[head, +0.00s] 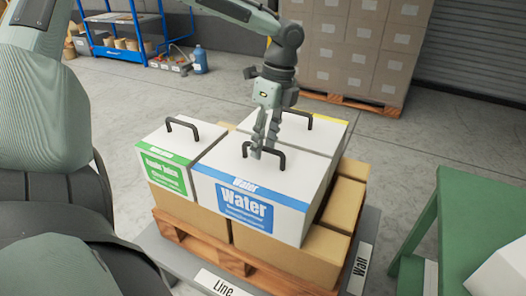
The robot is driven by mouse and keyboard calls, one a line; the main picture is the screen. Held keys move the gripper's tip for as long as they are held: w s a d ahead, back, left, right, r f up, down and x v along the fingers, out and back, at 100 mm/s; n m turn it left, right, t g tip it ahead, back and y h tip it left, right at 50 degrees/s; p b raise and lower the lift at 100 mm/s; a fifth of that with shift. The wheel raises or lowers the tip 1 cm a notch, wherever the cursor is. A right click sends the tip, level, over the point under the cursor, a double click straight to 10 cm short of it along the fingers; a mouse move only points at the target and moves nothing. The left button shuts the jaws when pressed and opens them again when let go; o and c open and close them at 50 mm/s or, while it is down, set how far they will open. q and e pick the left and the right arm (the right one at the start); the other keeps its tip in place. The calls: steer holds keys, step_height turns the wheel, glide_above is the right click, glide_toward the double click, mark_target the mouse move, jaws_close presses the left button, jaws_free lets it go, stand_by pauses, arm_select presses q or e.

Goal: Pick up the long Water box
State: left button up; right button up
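The long Water box (264,190) is white with a blue band and a blue Water label on its front. It sits on top of brown cartons on a pallet, with a black handle (280,163) on its top. My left gripper (263,150) points down at this handle, its fingertips at the handle's top bar. The fingers look close together, and I cannot tell whether they are closed on the bar. The box appears to rest on the cartons. My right gripper is out of view.
A white box with a green label (165,172) stands left of the Water box. Another white box with a handle (325,132) is behind it. The wooden pallet (208,243) stands on a grey platform. A green table (462,205) is at the right. Stacked cartons (350,50) stand at the back.

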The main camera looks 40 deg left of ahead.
arm_select(q)
steer(key=shift+s+a+f, duration=0.1)
steer(key=shift+s+f, duration=0.05)
steer(key=shift+f, duration=0.8)
jaws_close()
steer(key=shift+r, duration=0.2)
